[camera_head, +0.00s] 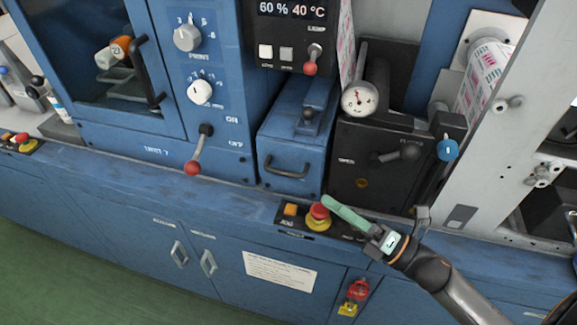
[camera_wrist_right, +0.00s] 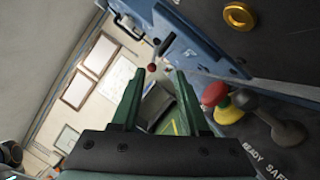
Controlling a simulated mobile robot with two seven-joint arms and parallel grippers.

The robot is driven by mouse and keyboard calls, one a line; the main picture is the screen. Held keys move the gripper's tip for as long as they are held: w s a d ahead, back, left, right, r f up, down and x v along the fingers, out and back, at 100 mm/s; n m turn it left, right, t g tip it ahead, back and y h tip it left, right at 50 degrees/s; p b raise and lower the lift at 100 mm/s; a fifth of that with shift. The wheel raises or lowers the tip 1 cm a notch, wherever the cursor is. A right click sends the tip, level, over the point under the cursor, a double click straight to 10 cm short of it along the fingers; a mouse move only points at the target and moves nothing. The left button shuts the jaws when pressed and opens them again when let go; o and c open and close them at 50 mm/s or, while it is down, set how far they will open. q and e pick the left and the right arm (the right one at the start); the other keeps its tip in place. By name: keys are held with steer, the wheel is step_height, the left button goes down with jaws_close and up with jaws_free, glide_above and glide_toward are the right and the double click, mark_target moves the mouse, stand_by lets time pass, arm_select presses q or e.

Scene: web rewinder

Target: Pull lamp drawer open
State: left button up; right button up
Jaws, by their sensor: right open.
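The lamp drawer (camera_head: 290,150) is a blue box with a dark bar handle (camera_head: 287,168) on its front, below the display panel marked LAMP. It appears closed, its front standing above the counter edge. My right gripper (camera_head: 332,204) comes in from the lower right with pale green fingers. It is in front of the counter edge, below and right of the handle, and apart from it. In the right wrist view its two green fingers (camera_wrist_right: 157,78) are spread with nothing between them. My left gripper is not in view.
A red emergency button (camera_head: 319,211) and an orange button (camera_head: 290,209) sit near my right fingers; the red button (camera_wrist_right: 214,94) also shows in the wrist view. A red-tipped lever (camera_head: 193,167) hangs left of the drawer.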

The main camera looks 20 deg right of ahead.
mark_target(284, 171)
steer(key=p+x, duration=0.2)
steer(key=x, duration=0.8)
steer(key=shift+w+a+r, duration=0.15)
steer(key=shift+w+r, duration=0.05)
steer(key=shift+w, duration=0.05)
steer(key=shift+w+a, duration=0.45)
steer(key=shift+w, duration=0.1)
jaws_close()
stand_by(0.6)
